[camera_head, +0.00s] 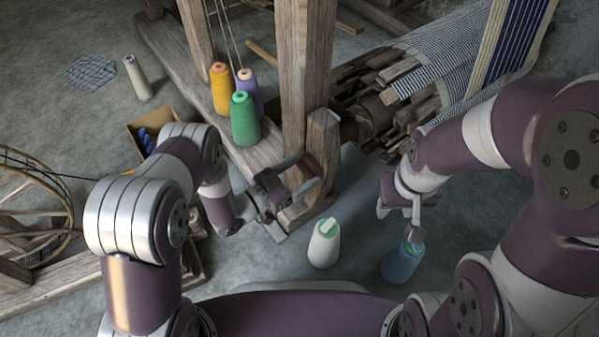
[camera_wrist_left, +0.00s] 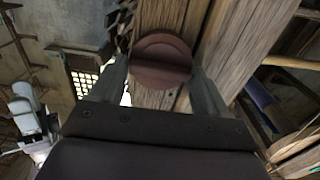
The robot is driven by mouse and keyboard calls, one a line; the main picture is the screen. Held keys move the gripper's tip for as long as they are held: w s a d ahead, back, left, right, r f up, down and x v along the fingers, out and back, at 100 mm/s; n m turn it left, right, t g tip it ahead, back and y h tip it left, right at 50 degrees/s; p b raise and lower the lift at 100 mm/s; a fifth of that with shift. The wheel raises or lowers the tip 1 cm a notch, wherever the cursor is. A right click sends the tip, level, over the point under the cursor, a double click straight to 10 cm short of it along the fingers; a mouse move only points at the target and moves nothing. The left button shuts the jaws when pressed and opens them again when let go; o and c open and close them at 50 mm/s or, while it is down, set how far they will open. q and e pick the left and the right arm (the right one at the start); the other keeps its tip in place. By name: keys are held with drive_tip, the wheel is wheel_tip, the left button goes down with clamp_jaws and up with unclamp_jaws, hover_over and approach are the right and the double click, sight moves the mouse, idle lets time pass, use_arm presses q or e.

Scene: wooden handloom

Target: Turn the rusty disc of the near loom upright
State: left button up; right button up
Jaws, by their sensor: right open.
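The rusty disc (camera_wrist_left: 160,60) is dark reddish brown, mounted on a wooden post of the near loom. In the left wrist view it sits between the two fingers of my left gripper (camera_wrist_left: 163,82), filling nearly all the gap; I cannot tell whether they press on it. A raised band or step crosses the disc's face roughly horizontally in that view. In the head view my left gripper (camera_head: 306,176) is at the loom post (camera_head: 322,140), and its wrist and fingers mostly hide the disc. My right gripper (camera_head: 413,222) is open, over the top of a blue thread cone (camera_head: 402,263).
A white thread cone (camera_head: 324,244) stands on the floor between my arms. Yellow (camera_head: 221,90), purple (camera_head: 250,97) and green (camera_head: 245,120) cones stand on the loom beam. A spinning wheel (camera_head: 35,205) is at left. Striped cloth (camera_head: 440,60) hangs at upper right.

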idle(0.3)
use_arm(q)
drive_tip(key=n+p, duration=0.2)
drive_tip(key=shift+r+n, duration=0.1)
drive_tip(key=shift+n, duration=0.3)
drive_tip(key=n+p, duration=0.2)
drive_tip(key=n, duration=0.3)
drive_tip(key=shift+w+a+p, duration=0.1)
drive_tip(key=shift+a+p, duration=0.05)
drive_tip(key=shift+p, duration=0.15)
drive_tip(key=n, duration=0.2)
drive_tip(key=n+p, duration=0.1)
drive_tip(key=n, duration=0.2)
drive_tip(key=shift+f+n+p, duration=0.25)
drive_tip(key=shift+n+p, duration=0.1)
drive_tip(key=shift+n, duration=0.05)
drive_tip(key=n, duration=0.4)
drive_tip(key=shift+f+p, duration=0.15)
drive_tip(key=shift+p, duration=0.25)
drive_tip(key=shift+n, duration=0.3)
drive_tip(key=o, duration=0.9)
drive_tip(key=shift+a, duration=0.1)
